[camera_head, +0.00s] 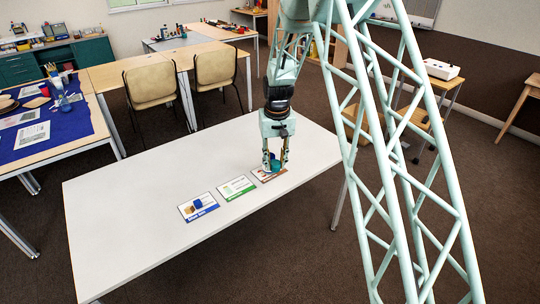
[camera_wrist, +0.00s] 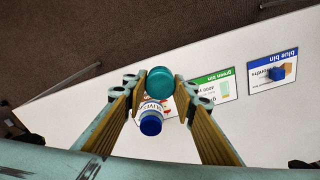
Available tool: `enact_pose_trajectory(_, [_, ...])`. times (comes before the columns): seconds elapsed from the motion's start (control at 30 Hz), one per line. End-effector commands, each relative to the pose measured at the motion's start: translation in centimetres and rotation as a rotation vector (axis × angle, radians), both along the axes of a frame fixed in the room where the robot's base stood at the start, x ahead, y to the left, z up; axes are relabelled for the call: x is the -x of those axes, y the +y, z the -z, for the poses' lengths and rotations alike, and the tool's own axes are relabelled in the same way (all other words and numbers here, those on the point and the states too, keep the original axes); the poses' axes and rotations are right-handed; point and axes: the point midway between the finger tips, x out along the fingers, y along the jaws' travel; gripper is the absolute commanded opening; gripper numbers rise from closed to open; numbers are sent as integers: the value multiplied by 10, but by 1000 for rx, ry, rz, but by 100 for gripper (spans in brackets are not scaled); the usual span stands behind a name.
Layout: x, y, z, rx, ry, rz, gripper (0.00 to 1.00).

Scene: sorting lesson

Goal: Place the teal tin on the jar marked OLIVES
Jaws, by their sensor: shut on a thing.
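The teal tin (camera_wrist: 160,81) is between my fingertips in the wrist view, and my gripper (camera_wrist: 157,90) is shut on it. The jar marked OLIVES (camera_wrist: 152,108) has a white label and a blue lid (camera_wrist: 151,124). It shows just below the tin in the wrist view, and the tin overlaps part of it. I cannot tell whether the two touch. In the head view my gripper (camera_head: 275,162) is low over the right part of the white table, and the tin and jar are small and partly hidden between its fingers.
A blue bin card (camera_head: 198,207), a green bin card (camera_head: 236,188) and a red-brown card (camera_head: 268,174) lie in a row on the white table (camera_head: 130,215). The red-brown card is by my gripper. The left part of the table is clear. Chairs (camera_head: 150,85) stand behind it.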

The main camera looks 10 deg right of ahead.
Motion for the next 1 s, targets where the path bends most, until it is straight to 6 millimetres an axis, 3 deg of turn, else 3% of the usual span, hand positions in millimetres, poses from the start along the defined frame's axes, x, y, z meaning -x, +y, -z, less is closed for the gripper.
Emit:
enact_pose_trajectory(0.27, [-22,-1,2,0,-2,1,14])
enact_pose_trajectory(1.0, [-123,-6,12,0,-1,1,14])
